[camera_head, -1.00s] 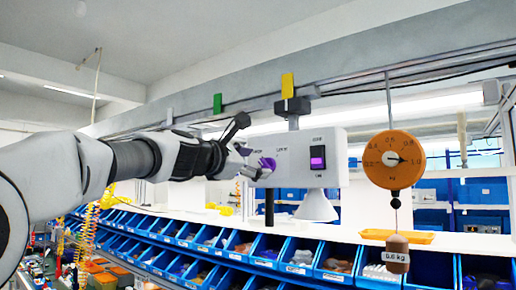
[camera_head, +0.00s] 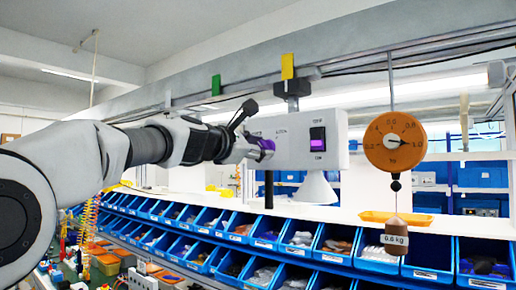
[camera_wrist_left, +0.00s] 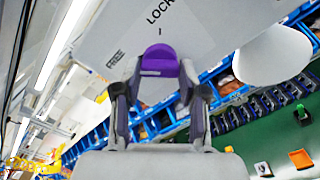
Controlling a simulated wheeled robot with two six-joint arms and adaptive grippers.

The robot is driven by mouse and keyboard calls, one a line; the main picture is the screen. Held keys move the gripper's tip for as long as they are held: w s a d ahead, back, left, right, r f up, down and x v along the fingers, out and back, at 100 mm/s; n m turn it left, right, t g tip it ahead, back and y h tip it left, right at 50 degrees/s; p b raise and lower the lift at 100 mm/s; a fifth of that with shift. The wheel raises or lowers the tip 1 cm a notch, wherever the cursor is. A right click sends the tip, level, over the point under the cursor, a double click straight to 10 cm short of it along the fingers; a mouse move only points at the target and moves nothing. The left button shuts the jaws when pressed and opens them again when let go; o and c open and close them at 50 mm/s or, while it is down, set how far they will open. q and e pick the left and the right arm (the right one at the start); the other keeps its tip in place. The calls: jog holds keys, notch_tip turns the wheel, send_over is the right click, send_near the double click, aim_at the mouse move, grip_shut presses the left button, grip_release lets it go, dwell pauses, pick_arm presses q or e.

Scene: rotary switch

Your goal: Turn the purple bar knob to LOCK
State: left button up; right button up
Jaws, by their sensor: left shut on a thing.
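The purple bar knob (camera_head: 266,145) is on the front of a light grey box (camera_head: 296,155) hung from an overhead rail. In the left wrist view the knob (camera_wrist_left: 160,60) sits between the two dark fingertips of my left gripper (camera_wrist_left: 160,80), which is shut on it. The word LOCK is printed on the panel (camera_wrist_left: 200,35) above the knob, and FREE at its left. A short mark stands between knob and LOCK. The head view shows my left gripper (camera_head: 258,149) at the knob, partly hiding it. The bar's exact angle is hard to tell. My right gripper is in neither view.
A black rocker switch with a purple face (camera_head: 317,138) is on the same box, to the right. An orange dial scale (camera_head: 395,142) with a hanging weight (camera_head: 395,235) is beside the box. Rows of blue bins (camera_head: 270,232) lie below.

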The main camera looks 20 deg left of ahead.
pick_arm(q)
jog(key=m+b, duration=0.1)
jog(key=m, duration=0.3)
jog(key=shift+b, duration=0.4)
jog(key=m+b, duration=0.1)
jog(key=m, duration=0.3)
jog(key=shift+m+b, duration=0.3)
jog(key=m+b, duration=0.1)
jog(key=m, duration=0.3)
jog(key=shift+m, duration=0.3)
jog(key=m+b, duration=0.1)
jog(key=m, duration=0.3)
jog(key=shift+m, duration=0.3)
jog(key=o, duration=1.1)
jog(key=shift+o, duration=0.2)
jog(key=shift+w+d, duration=0.1)
jog(key=shift+w, duration=0.05)
